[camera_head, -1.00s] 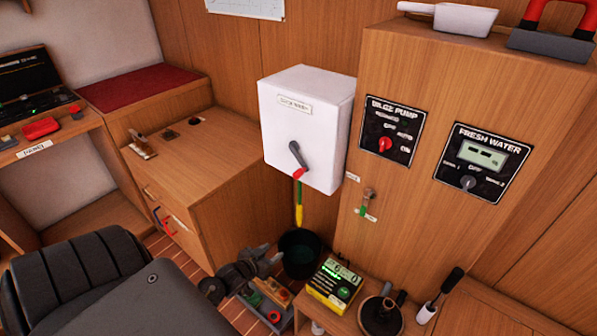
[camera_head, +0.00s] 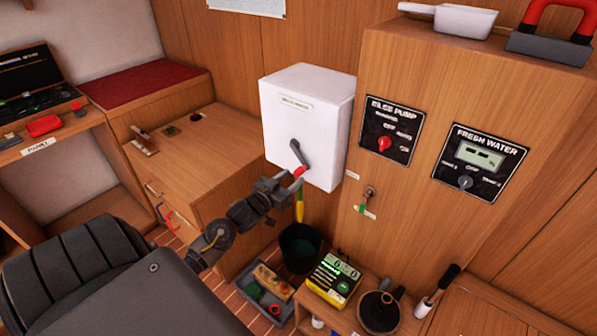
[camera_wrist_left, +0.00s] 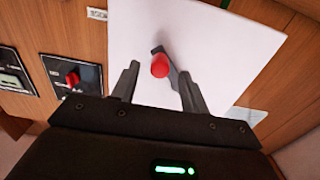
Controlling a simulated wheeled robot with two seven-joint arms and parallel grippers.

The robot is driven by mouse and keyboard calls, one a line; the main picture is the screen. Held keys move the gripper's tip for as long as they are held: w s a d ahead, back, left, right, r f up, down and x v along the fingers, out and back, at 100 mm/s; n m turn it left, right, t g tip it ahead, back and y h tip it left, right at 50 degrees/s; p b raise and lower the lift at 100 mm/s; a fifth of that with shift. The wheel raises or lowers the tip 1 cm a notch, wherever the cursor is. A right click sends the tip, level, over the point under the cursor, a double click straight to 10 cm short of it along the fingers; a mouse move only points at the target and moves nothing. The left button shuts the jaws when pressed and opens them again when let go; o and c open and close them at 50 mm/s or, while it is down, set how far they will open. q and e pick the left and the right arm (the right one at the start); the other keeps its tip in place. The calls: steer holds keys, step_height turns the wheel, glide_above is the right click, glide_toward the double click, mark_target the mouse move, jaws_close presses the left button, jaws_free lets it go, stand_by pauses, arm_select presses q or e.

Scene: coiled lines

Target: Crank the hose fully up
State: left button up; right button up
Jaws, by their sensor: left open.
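The white hose box (camera_head: 300,125) is fixed to the wood wall, with a small label on its front. Its dark crank arm (camera_head: 294,150) tilts down to the right and ends in a red knob (camera_head: 299,171). A green and yellow hose end (camera_head: 299,205) hangs below the box. My left gripper (camera_head: 285,181) is at the lower front of the box, close to the knob. In the left wrist view the red knob (camera_wrist_left: 160,65) shows between the open fingers (camera_wrist_left: 157,82), with gaps on both sides. My right gripper is not in view.
A dark bucket (camera_head: 300,247) stands on the floor under the hose. The bilge pump panel (camera_head: 391,131) and a small tap (camera_head: 368,196) are right of the box. A wood cabinet (camera_head: 190,160) stands left.

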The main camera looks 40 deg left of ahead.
mark_target(296, 175)
arm_select(q)
steer(key=shift+w, duration=2.1)
steer(key=shift+c, duration=0.2)
jaws_close()
